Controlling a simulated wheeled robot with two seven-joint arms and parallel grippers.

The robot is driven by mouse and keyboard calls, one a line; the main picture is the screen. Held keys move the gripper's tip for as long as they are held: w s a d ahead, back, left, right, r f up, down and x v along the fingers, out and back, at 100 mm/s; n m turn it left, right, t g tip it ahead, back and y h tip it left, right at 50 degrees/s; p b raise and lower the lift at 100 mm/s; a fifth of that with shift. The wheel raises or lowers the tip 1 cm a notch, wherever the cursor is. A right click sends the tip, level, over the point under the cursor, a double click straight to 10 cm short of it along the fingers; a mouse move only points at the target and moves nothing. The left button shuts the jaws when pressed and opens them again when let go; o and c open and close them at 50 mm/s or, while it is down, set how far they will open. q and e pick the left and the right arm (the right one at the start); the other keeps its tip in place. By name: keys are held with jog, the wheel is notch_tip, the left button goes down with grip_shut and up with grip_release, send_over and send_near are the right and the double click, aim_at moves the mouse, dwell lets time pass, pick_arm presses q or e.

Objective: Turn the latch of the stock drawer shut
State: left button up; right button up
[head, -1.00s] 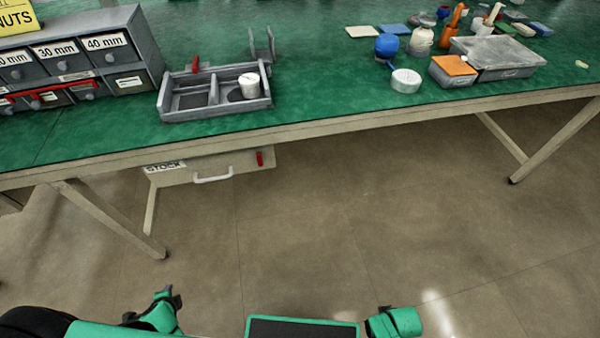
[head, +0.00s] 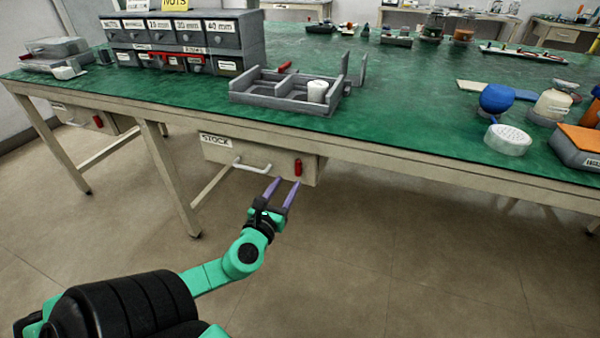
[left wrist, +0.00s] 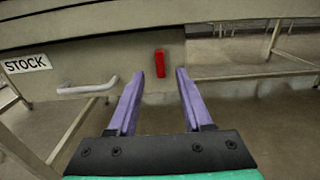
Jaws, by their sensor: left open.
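The stock drawer (head: 222,155) hangs under the green workbench, with a STOCK label and a white bar handle (head: 252,166). Its front sits beneath the bench edge. The red latch (head: 298,168) is near the right end of the drawer front and stands upright. My left gripper (head: 286,183) is open and empty, its purple fingers pointing at the drawer front just below the latch. In the left wrist view the red latch (left wrist: 160,63) shows beyond and between the two fingertips (left wrist: 157,72), apart from them. My right gripper is not in view.
The bench edge (head: 400,165) overhangs the drawer. A bench leg (head: 170,180) stands left of the drawer. On top are a grey tray (head: 265,101) with a white cup and a small-drawer cabinet (head: 235,45). The floor right of my arm is clear.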

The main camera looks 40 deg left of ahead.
aim_at(297, 166)
pick_arm(q)
jog(key=x, duration=0.7)
jog(key=shift+b, duration=0.3)
grip_shut()
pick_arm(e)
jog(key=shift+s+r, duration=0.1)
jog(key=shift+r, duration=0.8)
